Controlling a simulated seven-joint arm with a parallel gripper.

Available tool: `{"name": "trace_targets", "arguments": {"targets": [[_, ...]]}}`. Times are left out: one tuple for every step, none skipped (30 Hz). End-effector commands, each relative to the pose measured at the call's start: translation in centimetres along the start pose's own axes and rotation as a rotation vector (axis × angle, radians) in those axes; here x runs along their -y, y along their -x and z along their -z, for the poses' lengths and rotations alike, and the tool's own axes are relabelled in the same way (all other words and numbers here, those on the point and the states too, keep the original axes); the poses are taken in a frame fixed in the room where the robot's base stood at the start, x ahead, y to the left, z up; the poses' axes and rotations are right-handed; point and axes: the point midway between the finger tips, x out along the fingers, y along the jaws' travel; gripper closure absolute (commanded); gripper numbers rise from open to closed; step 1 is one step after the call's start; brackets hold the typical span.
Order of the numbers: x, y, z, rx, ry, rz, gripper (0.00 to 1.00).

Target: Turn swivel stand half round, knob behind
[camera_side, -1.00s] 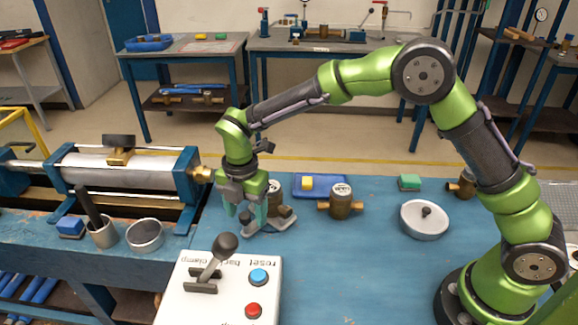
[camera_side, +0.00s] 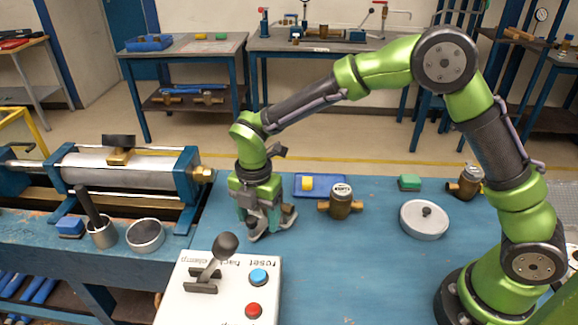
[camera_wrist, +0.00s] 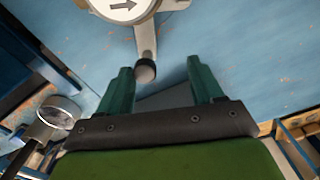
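The swivel stand (camera_side: 287,216) is a grey base on the blue bench in the side view, mostly hidden behind my gripper (camera_side: 257,226). In the wrist view a grey arm of the stand (camera_wrist: 146,38) leads to a dark, short cylindrical knob (camera_wrist: 145,71). A round white dial with a black arrow (camera_wrist: 122,7) shows at the top edge, cut off. My gripper (camera_wrist: 159,78) is open, with its two green fingers either side of the knob, the left one nearer. I see no clear contact with the knob.
A brass meter (camera_side: 341,203) and a blue tray (camera_side: 325,181) stand just right of the stand. The lever control box (camera_side: 222,290) is in front. Cups (camera_side: 145,235) stand at left.

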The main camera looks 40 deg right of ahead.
Motion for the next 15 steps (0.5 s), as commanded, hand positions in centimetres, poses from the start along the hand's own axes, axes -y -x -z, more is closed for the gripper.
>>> {"name": "trace_targets", "arguments": {"targets": [[0.1,0.0,0.0,0.0,0.0,0.0,0.34],[0.1,0.0,-0.1,0.0,0.0,-0.001,0.34],[0.2,0.0,-0.1,0.0,0.0,-0.001,0.34],[0.3,0.1,-0.1,0.0,0.0,-0.001,0.34],[0.4,0.1,-0.1,0.001,0.0,-0.002,0.34],[0.6,0.0,-0.1,0.001,0.0,-0.001,0.34],[0.7,0.0,-0.2,0.001,-0.001,0.0,0.34],[0.9,0.0,-0.2,0.001,-0.001,0.0,0.34],[1.0,0.0,-0.2,0.001,-0.001,0.0,0.34],[1.0,0.0,-0.2,0.001,-0.002,0.0,0.34],[1.1,0.0,-0.2,0.001,-0.002,0.0,0.34],[1.1,0.0,-0.3,0.001,-0.002,0.0,0.34],[1.2,0.0,-0.3,0.001,-0.002,0.0,0.34],[1.2,0.0,-0.3,0.001,-0.002,0.0,0.34],[1.4,0.0,-0.3,0.001,-0.002,0.0,0.34]]}}
